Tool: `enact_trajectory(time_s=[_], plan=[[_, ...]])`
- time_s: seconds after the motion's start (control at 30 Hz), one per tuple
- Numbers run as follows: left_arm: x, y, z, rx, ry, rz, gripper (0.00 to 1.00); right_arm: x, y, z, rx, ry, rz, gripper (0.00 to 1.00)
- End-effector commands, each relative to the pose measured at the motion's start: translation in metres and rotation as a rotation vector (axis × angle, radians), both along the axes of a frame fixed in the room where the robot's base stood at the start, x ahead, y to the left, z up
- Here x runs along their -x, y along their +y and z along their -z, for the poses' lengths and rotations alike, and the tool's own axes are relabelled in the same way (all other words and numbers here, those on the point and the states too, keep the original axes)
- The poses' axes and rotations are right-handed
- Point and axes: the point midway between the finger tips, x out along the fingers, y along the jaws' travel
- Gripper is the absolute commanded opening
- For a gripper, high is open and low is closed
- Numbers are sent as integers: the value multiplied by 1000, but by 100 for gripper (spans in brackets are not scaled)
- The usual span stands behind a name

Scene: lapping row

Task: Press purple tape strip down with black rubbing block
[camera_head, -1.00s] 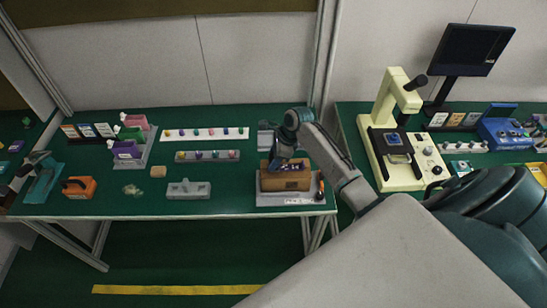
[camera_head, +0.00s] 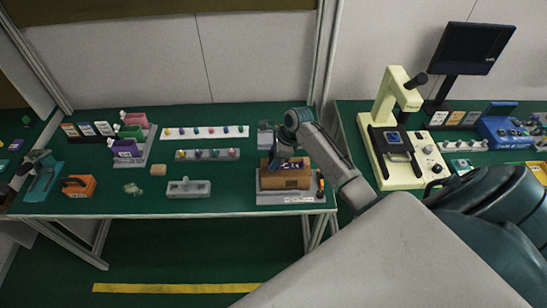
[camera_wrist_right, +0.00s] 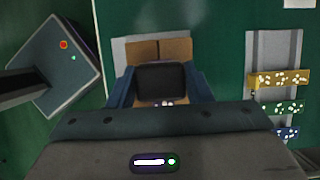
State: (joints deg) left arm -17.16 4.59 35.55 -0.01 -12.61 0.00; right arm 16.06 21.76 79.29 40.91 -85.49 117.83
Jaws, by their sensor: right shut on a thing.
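My right gripper (camera_head: 281,165) is over the brown box (camera_head: 287,181), with its fingers pointing down. In the right wrist view its jaws (camera_wrist_right: 161,92) are shut on the black rubbing block (camera_wrist_right: 160,80). The block covers the middle of the box top. The brown box also shows beyond the block in the wrist view (camera_wrist_right: 143,51), with a dark seam along its top. I cannot tell whether the block touches the box. No purple tape strip can be made out; the block and gripper hide part of the box top. My left gripper is not in view.
The box sits on a grey base (camera_head: 285,198), with an orange-tipped tool (camera_head: 320,187) beside it. To the left are a grey fixture (camera_head: 188,188), an orange block (camera_head: 79,186) and a teal dispenser (camera_head: 40,177). Green table is bare around (camera_head: 228,190).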

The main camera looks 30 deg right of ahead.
Motion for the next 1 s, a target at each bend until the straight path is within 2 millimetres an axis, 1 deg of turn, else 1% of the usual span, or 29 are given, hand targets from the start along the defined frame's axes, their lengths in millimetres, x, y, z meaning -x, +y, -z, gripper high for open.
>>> enact_trajectory(time_s=[1.0], plan=[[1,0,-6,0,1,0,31,1,0,1,0,2,0,27]])
